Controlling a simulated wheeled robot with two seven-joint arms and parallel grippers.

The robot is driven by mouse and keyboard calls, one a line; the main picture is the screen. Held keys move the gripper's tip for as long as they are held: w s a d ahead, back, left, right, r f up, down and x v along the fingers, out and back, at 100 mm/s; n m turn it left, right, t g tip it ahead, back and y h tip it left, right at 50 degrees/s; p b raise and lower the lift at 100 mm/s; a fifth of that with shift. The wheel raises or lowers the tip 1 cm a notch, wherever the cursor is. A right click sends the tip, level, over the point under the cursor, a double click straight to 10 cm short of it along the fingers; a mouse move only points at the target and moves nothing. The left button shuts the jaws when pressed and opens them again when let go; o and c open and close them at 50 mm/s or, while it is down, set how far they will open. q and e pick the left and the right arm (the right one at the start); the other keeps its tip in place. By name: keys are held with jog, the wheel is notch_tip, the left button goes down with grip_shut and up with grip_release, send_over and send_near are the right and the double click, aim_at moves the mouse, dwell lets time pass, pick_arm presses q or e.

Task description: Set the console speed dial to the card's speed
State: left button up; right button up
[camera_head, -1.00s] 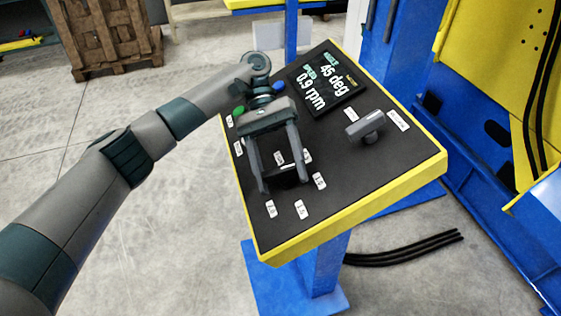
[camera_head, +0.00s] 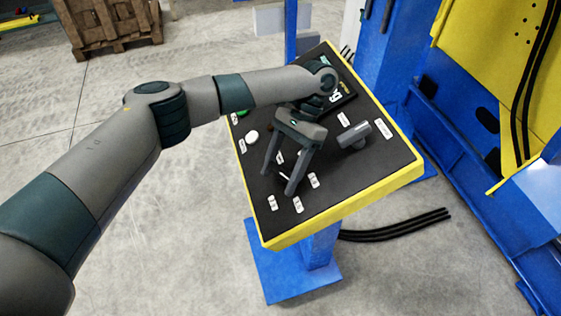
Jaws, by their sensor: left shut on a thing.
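The console (camera_head: 330,199) has a black sloping top with a yellow rim. My left gripper (camera_head: 279,182) reaches down over its front left part, with its two fingers around the speed dial (camera_head: 285,177). The gripper is shut on the dial, which is mostly hidden; a small white mark shows between the fingers. Small white number labels (camera_head: 313,180) surround the dial, too small to read surely. The console display (camera_head: 340,94) is mostly covered by my left arm. I cannot make out the card. My right gripper is not in view.
A grey T-shaped handle (camera_head: 355,134) stands on the console right of my gripper. A white button (camera_head: 252,137) and a green button (camera_head: 241,112) are at its left. Blue and yellow machinery (camera_head: 450,130) stands at the right. Black cables (camera_head: 395,228) lie on the floor.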

pick_arm(q)
jog(key=shift+s+r+m+t+y+p, duration=0.15)
jog(key=shift+m+t+y+p, duration=0.45)
jog(key=shift+m+t+p, duration=0.45)
jog(key=shift+f+m+t+y+p, duration=0.2)
jog(key=shift+m+t+y+p, duration=0.2)
jog(key=shift+m+t+p, duration=0.45)
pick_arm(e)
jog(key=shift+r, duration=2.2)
pick_arm(q)
jog(key=o, duration=1.1)
jog(key=shift+c, duration=0.2)
jog(key=b+v, duration=0.5)
jog(key=v, duration=1.2)
jog(key=shift+d+r, duration=0.15)
jog(key=shift+d, duration=0.05)
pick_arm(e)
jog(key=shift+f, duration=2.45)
pick_arm(q)
jog(key=shift+d, duration=0.1)
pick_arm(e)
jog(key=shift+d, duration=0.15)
